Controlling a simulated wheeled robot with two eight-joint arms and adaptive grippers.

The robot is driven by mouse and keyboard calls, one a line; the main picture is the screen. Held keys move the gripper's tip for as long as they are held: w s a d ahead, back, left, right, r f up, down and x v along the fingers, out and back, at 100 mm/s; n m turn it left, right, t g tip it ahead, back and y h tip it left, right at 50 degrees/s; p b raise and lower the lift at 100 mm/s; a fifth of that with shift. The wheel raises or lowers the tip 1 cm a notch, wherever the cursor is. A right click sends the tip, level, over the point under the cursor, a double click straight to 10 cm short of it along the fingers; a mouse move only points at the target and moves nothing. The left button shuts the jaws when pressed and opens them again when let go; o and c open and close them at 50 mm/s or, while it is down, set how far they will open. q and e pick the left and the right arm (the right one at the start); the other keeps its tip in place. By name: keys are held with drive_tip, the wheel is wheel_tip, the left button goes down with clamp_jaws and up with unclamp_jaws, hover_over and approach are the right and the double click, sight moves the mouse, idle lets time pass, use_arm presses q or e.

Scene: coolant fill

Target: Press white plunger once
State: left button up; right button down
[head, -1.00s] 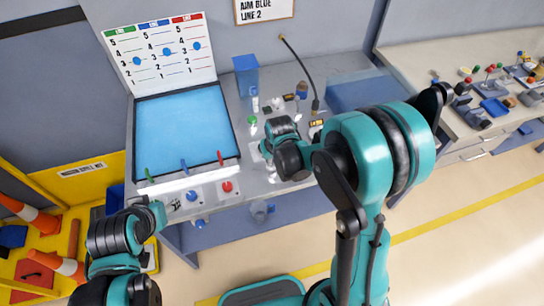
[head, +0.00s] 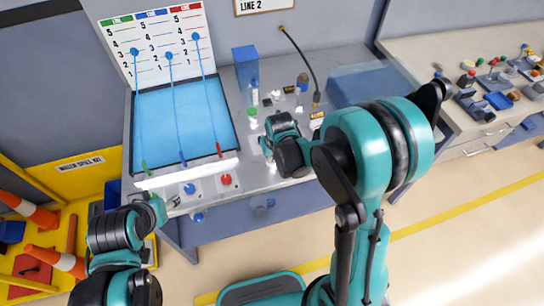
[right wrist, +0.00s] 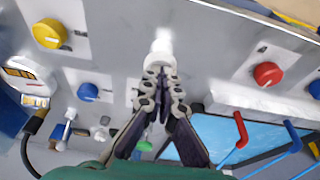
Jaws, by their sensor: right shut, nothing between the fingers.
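The white plunger (right wrist: 162,42) stands on the grey console and shows in the right wrist view just beyond my right fingertips. My right gripper (right wrist: 160,72) is shut and empty, its tips lined up with the plunger and overlapping its near end in the picture. I cannot tell whether they touch, or how far in the plunger is. In the head view my right gripper (head: 267,148) is over the console, right of the blue panel, and it hides the plunger. My left gripper (head: 156,208) is at the console's front left corner; its fingers are too small to read.
A red knob (right wrist: 267,73), a yellow knob (right wrist: 48,33) and a blue knob (right wrist: 88,92) sit around the plunger. The blue panel (head: 165,125) has blue lines running to its front levers. A blue box (head: 246,66) and a black hose (head: 302,62) stand behind.

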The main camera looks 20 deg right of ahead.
wheel_tip(320, 180, up, 5)
drive_tip(key=p, duration=0.3)
drive_tip(key=shift+p, duration=0.35)
drive_tip(key=p+v, duration=0.1)
drive_tip(key=v, duration=0.8)
drive_tip(key=shift+s, duration=0.2)
drive_tip(key=s+d+f+t+b, duration=0.1)
drive_tip(key=s+f+t+b, duration=0.1)
drive_tip(key=s+b, duration=0.4)
drive_tip(key=s+d+f+t+b, duration=0.1)
drive_tip(key=s+f+b, duration=0.2)
drive_tip(key=s+b, duration=0.3)
drive_tip(key=shift+s+d+t, duration=0.3)
drive_tip(key=shift+s+t, duration=0.1)
drive_tip(key=shift+s, duration=0.85)
